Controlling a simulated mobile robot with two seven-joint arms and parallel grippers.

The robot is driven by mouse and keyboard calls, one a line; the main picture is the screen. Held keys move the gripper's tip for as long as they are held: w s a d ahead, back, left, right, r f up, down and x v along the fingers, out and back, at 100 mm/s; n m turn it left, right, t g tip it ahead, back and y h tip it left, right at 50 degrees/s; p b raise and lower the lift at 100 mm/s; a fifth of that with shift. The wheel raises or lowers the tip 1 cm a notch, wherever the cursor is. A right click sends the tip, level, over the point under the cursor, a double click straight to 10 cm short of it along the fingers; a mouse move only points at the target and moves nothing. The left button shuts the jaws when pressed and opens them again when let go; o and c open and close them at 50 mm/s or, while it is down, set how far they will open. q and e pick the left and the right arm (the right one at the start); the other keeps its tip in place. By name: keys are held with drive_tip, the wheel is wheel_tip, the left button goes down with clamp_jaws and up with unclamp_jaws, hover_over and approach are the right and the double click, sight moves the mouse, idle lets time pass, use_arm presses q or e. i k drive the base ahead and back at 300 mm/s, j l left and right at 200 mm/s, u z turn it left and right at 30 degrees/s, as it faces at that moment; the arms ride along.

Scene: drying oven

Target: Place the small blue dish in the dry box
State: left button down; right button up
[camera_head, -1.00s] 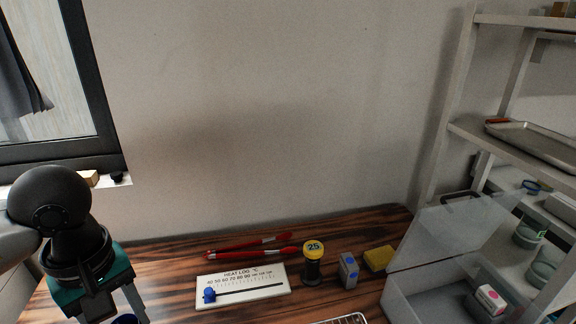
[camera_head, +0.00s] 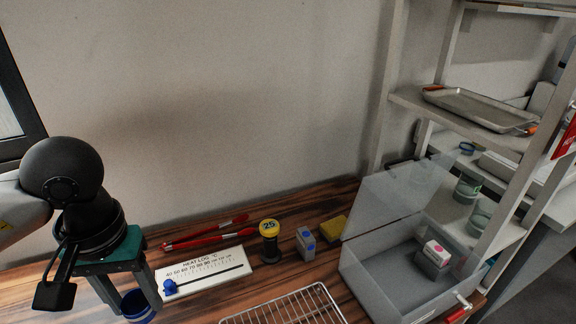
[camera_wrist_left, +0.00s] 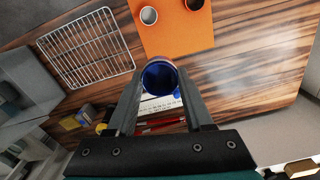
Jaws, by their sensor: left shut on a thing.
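My left gripper (camera_head: 134,294) is shut on the small blue dish (camera_head: 137,308), at the lower left of the head view. In the left wrist view the round blue dish (camera_wrist_left: 159,80) sits between the two fingertips (camera_wrist_left: 162,74), its dark inside showing. The dry box (camera_head: 376,284) is a translucent bin at the right of the head view, with its clear lid (camera_head: 392,198) raised at the back. A small white container with a pink dot (camera_head: 434,254) is inside at its right. The dish is well left of the box. My right gripper is not in view.
A wire rack (camera_head: 285,306) lies between the dish and the dry box. A heat log board (camera_head: 205,272) and red tools (camera_head: 208,237) lie nearby. Shelving rises behind the box.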

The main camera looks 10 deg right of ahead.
sight(402, 296)
drive_tip(key=l+z, duration=0.1)
drive_tip(key=z, duration=0.35)
drive_tip(key=l+z, duration=0.1)
drive_tip(key=z, duration=0.3)
drive_tip(key=l+z, duration=0.1)
drive_tip(key=z, duration=0.35)
